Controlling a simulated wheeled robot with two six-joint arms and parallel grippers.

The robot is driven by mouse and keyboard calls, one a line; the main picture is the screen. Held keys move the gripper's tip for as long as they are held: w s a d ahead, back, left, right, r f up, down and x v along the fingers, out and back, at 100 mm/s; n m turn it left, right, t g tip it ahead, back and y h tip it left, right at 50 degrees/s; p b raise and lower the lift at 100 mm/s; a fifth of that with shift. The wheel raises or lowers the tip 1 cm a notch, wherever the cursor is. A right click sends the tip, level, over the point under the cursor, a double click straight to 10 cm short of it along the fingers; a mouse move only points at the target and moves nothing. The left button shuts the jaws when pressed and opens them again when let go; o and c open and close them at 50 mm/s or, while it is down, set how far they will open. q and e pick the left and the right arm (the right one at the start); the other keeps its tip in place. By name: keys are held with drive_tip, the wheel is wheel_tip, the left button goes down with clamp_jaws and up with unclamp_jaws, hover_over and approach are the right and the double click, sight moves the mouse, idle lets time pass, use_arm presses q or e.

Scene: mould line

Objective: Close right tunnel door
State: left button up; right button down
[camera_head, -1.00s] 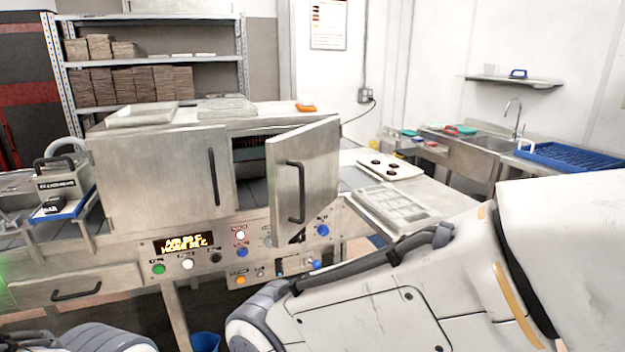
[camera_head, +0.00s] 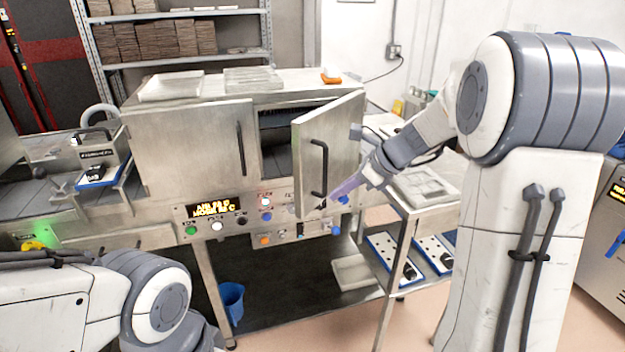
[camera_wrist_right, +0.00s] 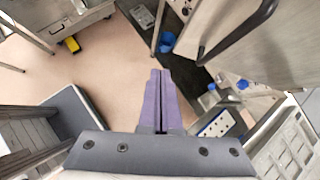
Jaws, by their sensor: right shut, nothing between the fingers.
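The right tunnel door (camera_head: 342,135) is a brushed-metal panel standing ajar, swung outward, with a dark vertical handle (camera_head: 318,168). The opening shows to its left. The left tunnel door (camera_head: 185,155) looks closed. My right gripper (camera_head: 336,194) has its purple fingers together and empty, at the lower right of the right door, near the handle's bottom end; I cannot tell if it touches the door. In the right wrist view the shut fingers (camera_wrist_right: 160,72) point ahead, with the door (camera_wrist_right: 285,45) and its handle (camera_wrist_right: 238,32) at upper right, apart from them. My left gripper is out of view.
A control panel with buttons and a lit display (camera_head: 215,210) sits below the doors. A side table with a light tray (camera_head: 425,186) stands right of the tunnel. A blue bucket (camera_head: 232,300) is under it. Trays (camera_head: 172,86) lie on top.

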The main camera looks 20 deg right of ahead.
drive_tip(key=w+d+r+m+t, duration=0.1)
drive_tip(key=d+m, duration=0.2)
drive_tip(key=d, duration=0.1)
drive_tip(key=p, duration=0.3)
approach(306, 195)
drive_tip(key=s+f+x, duration=0.1)
drive_tip(key=x, duration=0.4)
drive_tip(key=shift+w+a, duration=0.2)
drive_tip(key=shift+w, duration=0.5)
drive_tip(key=shift+w, duration=0.1)
